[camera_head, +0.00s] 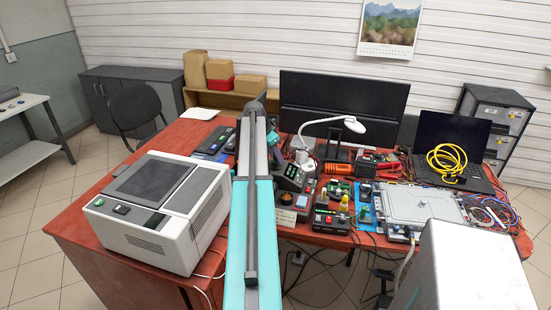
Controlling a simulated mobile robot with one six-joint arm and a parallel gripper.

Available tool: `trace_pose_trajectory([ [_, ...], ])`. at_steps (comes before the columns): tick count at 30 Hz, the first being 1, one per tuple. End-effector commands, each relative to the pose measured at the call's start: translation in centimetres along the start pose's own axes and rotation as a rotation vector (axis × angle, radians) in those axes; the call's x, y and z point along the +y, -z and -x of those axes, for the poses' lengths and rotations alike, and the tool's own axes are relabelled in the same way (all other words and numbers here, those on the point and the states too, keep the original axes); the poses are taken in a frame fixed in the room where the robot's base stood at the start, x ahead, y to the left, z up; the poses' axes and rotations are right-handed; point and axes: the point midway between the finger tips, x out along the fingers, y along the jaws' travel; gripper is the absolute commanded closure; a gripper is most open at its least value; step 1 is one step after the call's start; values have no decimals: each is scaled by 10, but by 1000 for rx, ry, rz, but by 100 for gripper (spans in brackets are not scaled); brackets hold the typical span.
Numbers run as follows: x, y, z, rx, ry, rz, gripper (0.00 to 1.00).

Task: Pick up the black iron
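I cannot clearly pick out the black iron; the tools on the bench are small and crowded. A dark station with a green display (291,173), which looks like a soldering station, stands just right of my arm. Near it, right of my arm, are several dark tools and small devices. My teal and grey arm rises through the middle of the view and hides part of the bench. A dark part shows beside the arm, but I cannot make out any gripper fingers. No hold on anything is visible.
The red workbench (75,224) carries a large white-grey machine (160,207) on the left. Behind are a wide black monitor (340,100) and a white lamp (345,125). On the right are a grey metal case (420,204), a laptop (452,135) and a yellow cable (447,160).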

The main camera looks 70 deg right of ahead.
Motion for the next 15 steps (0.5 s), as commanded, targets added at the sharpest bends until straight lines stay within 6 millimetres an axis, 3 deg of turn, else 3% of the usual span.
trace_pose_trajectory([
  [12,0,0,0,0,-1,0,62],
  [15,0,1,0,0,-1,-1,79],
])
